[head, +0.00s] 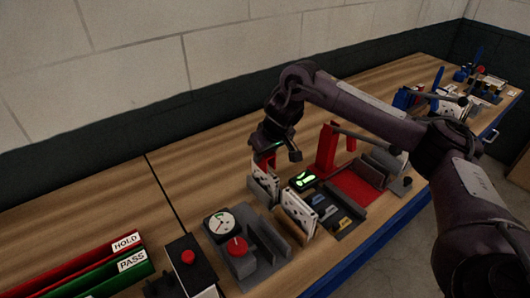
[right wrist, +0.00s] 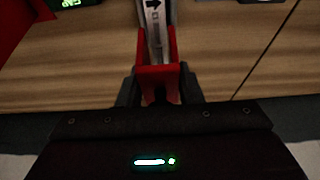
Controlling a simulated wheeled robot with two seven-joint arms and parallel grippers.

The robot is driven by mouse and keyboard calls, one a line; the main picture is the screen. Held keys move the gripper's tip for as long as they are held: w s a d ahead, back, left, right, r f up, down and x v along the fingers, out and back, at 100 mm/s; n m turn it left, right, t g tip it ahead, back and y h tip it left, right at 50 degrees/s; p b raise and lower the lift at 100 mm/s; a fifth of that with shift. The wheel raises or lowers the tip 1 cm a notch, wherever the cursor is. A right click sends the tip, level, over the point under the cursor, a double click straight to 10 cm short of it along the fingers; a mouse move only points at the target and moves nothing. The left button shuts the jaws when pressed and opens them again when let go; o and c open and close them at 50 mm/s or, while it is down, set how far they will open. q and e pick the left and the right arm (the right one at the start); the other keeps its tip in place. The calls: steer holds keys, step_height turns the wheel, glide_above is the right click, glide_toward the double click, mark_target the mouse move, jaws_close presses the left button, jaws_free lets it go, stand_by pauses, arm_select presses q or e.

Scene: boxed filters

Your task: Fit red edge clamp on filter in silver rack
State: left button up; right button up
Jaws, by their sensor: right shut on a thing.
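My right gripper (head: 268,153) points down at the back of the bench, shut on the red edge clamp (head: 259,160). The clamp is mostly hidden by the gripper there. In the right wrist view, the red clamp (right wrist: 158,76) sits between my two dark fingers, and its prongs lie on either side of the edge of a pale filter (right wrist: 155,22) with a black arrow. I cannot tell how deep the edge sits. This filter (head: 263,184) stands upright under the gripper in the head view. Its rack is not clearly visible. My left gripper is not in view.
A second white filter (head: 298,214) stands nearer the front, beside a dark tray of small parts (head: 335,213). A grey fixture with a dial (head: 223,223) and red knob is left of it. A red upright (head: 327,149) stands right of the gripper. HOLD and PASS bins (head: 100,262) lie left.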

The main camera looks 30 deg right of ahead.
mark_target(271, 156)
steer(key=shift+p, duration=0.9)
stand_by(0.9)
steer(key=shift+s+f+b, duration=0.1)
steer(key=shift+f+b, duration=0.75)
steer(key=shift+f, duration=2.15)
stand_by(0.4)
steer(key=o, duration=1.1)
steer(key=v, duration=0.6)
steer(key=shift+s+r, duration=0.1)
steer(key=shift+r, duration=0.3)
steer(key=shift+s+r, duration=0.25)
steer(key=shift+r, duration=0.15)
